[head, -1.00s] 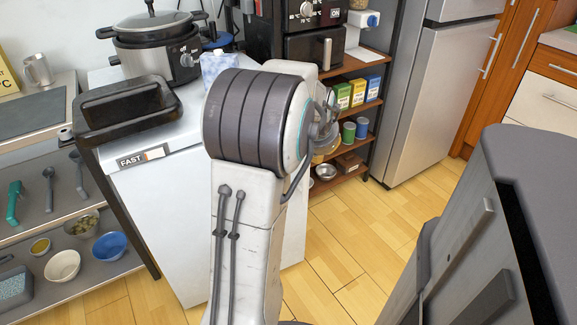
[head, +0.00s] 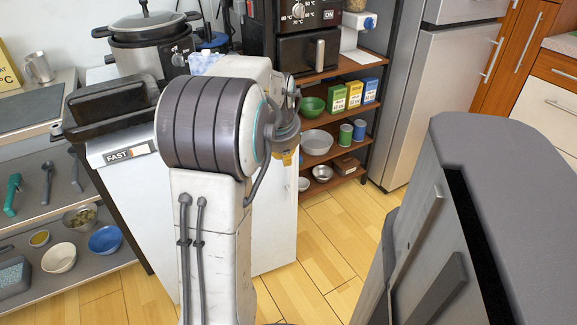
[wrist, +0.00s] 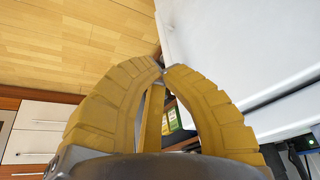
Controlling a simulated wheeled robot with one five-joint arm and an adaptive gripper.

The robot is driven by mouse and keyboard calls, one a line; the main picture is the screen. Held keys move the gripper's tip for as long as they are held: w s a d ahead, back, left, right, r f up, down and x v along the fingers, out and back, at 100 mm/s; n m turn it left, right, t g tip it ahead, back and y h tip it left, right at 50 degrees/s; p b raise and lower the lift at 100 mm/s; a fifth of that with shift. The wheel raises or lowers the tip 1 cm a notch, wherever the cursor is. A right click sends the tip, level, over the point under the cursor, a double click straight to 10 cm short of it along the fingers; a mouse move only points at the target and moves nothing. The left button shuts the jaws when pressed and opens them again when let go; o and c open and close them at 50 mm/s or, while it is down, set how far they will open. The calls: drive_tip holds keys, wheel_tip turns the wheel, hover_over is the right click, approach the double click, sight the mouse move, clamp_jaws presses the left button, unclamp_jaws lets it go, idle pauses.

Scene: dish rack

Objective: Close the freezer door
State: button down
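A white appliance with a FAST label, which looks like the freezer (head: 273,215), stands left of centre in the head view, partly hidden behind my arm. Whether its door stands ajar cannot be told there. In the wrist view a broad white panel (wrist: 245,45) fills the upper right, with a grey line and a second white strip along its lower edge. My gripper (wrist: 160,70) has yellow fingers whose tips meet beside the panel's left edge, with nothing seen between them. In the head view only a bit of yellow gripper (head: 287,158) shows behind my arm.
A brown shelf (head: 340,125) with boxes, cans and bowls stands behind the appliance. A tall silver fridge (head: 440,100) is at the back right. Wooden floor (head: 325,240) is clear right of the appliance.

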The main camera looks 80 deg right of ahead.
drive_tip(key=d+f+n+b, duration=0.1)
drive_tip(key=d+f+b, duration=0.2)
drive_tip(key=d+f, duration=0.4)
drive_tip(key=shift+f, duration=1.25)
drive_tip(key=shift+d, duration=0.2)
